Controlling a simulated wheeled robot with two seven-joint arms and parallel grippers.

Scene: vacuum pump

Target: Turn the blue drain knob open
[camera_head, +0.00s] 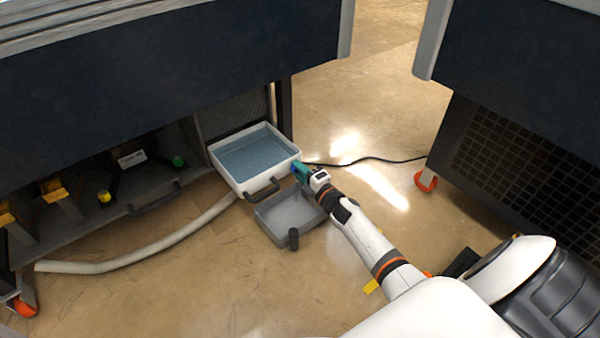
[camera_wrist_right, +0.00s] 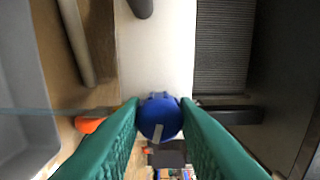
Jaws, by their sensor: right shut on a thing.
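The blue drain knob (camera_wrist_right: 160,118) shows in the right wrist view, round with a pale stripe across its face. My right gripper (camera_wrist_right: 160,108) has its green fingers on both sides of the knob and is shut on it. In the head view the right gripper (camera_head: 301,172) is at the right front corner of the white tank (camera_head: 228,178), which holds bluish water. The fingers mostly hide the knob there. How far the knob is turned I cannot tell for certain. My left gripper is not in view.
A grey tray (camera_head: 268,226) with a dark handle lies on the floor under the tank's front corner. A pale hose (camera_head: 140,256) curves over the floor to the left. A black cable (camera_head: 385,159) crosses the floor behind. A dark cabinet (camera_head: 520,165) stands at the right.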

